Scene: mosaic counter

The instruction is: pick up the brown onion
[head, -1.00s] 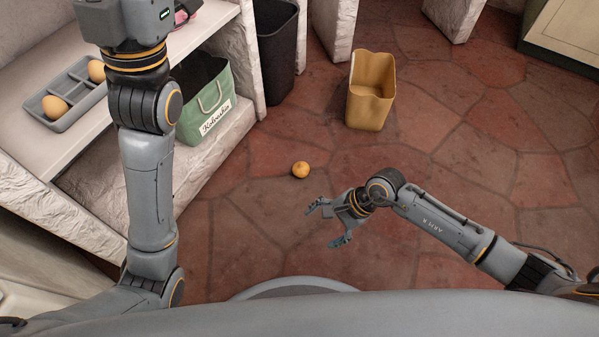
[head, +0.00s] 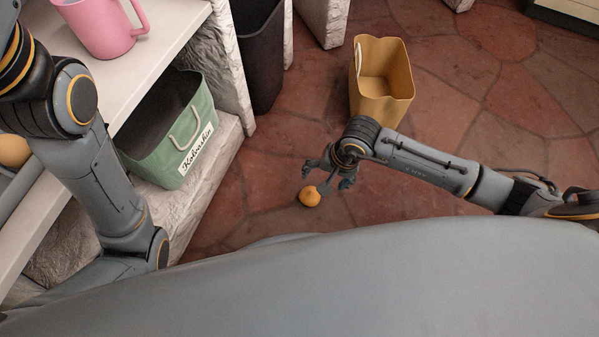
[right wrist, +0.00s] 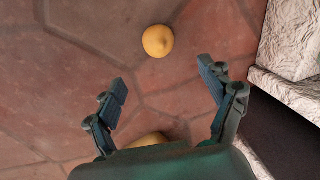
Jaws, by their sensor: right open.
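A small round golden-brown onion (head: 310,196) lies on the tiled floor in the head view. My right gripper (head: 327,178) is open and empty just above it in the picture, its fingers spread toward it. In the right wrist view the onion (right wrist: 158,41) lies on the floor beyond the open fingertips of my right gripper (right wrist: 167,84), apart from both. A yellowish thing (right wrist: 147,140) peeks out at the bottom, mostly hidden by the gripper's body; I cannot tell what it is. My left gripper is out of view.
A tan bin (head: 384,95) stands behind my right arm. A pink mug (head: 102,22) and another yellow-brown round item (head: 14,150) are on the shelf. Floor around the onion is clear.

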